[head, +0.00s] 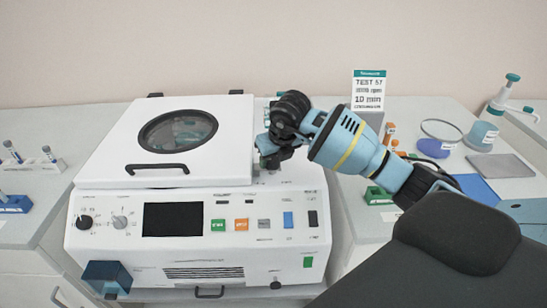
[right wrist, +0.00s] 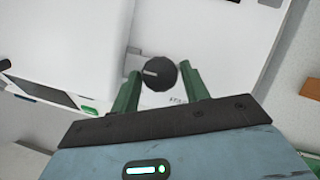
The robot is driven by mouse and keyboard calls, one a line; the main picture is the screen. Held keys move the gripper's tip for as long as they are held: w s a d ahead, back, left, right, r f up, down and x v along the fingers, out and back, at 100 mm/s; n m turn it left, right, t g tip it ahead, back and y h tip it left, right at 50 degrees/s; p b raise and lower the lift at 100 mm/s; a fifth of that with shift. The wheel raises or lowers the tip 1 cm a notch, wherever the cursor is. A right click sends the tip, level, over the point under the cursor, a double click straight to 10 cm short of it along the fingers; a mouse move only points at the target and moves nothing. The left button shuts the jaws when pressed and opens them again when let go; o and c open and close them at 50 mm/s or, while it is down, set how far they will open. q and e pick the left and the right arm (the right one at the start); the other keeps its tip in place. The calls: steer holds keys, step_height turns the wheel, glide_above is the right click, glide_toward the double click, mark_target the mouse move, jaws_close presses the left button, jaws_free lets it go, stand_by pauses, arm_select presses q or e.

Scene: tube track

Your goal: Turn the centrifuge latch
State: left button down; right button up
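The white centrifuge (head: 83,238) stands in the middle of the head view. Its lid (head: 105,160) is down, with a round dark window and a black handle. In the right wrist view the black round latch knob (right wrist: 159,74), with a pale mark, sits on the white top. My right gripper (head: 268,156) is at the right side of the lid and covers the knob in the head view. In the right wrist view its green fingers (right wrist: 160,90) are open, one on each side of the knob. A gap shows beside the left finger; contact at the right finger is unclear.
The front panel has a dark screen (head: 172,219), coloured buttons and two knobs. A tube rack (head: 32,165) is at the left. A sign (head: 369,90), a blue mat (head: 477,189) and a wash bottle (head: 482,135) are at the right.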

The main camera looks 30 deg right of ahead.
steer(key=c, duration=0.6)
